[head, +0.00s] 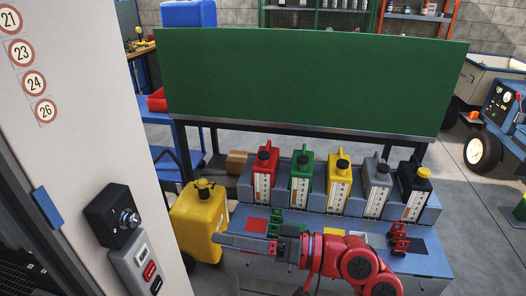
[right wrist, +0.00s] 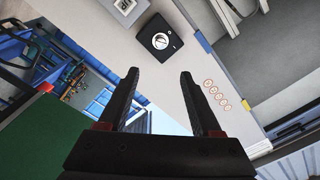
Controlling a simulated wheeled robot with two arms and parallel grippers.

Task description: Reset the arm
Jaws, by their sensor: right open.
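My right arm is red and grey and comes in from the bottom of the head view. Its gripper (head: 250,243) points left, over the front of the blue-grey bench (head: 430,262). In the right wrist view the two dark fingers of the gripper (right wrist: 158,100) stand apart with nothing between them. Beyond them are the pale panel (right wrist: 200,70) and a black switch box (right wrist: 160,38), apart from the fingers. The left gripper is not in view.
Several coloured canisters (head: 301,182) stand in a row on the bench under a green board (head: 310,80). A yellow can (head: 197,220) stands left of the bench. The pale panel (head: 85,120) with a black key switch (head: 115,215) and buttons (head: 150,270) fills the left side.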

